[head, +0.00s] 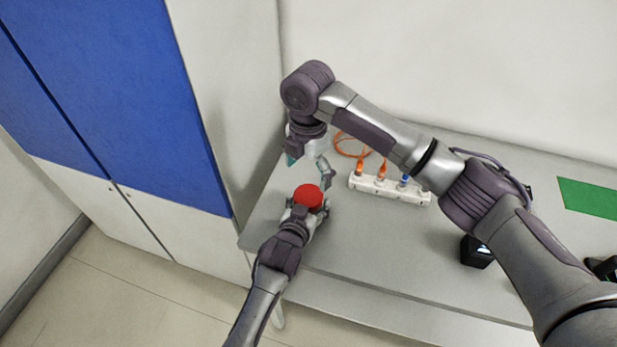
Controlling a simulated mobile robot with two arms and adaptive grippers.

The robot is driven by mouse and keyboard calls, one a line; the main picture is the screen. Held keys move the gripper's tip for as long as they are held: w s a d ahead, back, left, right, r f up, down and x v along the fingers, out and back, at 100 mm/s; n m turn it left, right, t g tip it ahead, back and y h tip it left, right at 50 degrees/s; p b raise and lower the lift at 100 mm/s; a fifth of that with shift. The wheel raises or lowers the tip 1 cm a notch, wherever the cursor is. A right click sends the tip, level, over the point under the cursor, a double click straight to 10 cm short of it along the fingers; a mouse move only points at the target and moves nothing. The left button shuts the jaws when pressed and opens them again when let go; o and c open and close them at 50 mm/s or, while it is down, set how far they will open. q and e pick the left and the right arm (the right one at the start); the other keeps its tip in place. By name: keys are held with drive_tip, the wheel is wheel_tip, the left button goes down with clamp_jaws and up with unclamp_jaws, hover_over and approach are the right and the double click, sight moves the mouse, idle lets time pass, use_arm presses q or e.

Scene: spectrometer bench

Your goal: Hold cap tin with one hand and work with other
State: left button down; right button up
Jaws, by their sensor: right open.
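The cap tin shows as a round red top (308,195) near the left end of the bench. My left gripper (304,212) comes up from below in the picture and is right at the tin, with finger parts on both sides of it. Whether its fingers press on the tin is hidden by the wrist and the red top. My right gripper (313,168) hangs from its bent arm just beyond the tin. It is open, with one finger seen apart from the tin's top. I see nothing between its fingers.
A white power strip (388,190) with orange and blue plugs lies right of the tin. An orange cable (348,147) loops behind it. A small black device (477,251) and a green mat (590,197) are farther right. A blue and white cabinet (130,100) stands at left.

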sight(308, 195)
drive_tip(key=shift+r+n, duration=0.3)
drive_tip(key=shift+r, duration=0.1)
drive_tip(key=shift+f, duration=0.1)
drive_tip(key=shift+f, duration=3.95)
drive_tip(key=shift+c, duration=0.3)
drive_tip(key=c, duration=1.1)
drive_tip(key=m, duration=0.3)
drive_tip(key=shift+m, duration=0.3)
drive_tip(key=shift+c, duration=0.2)
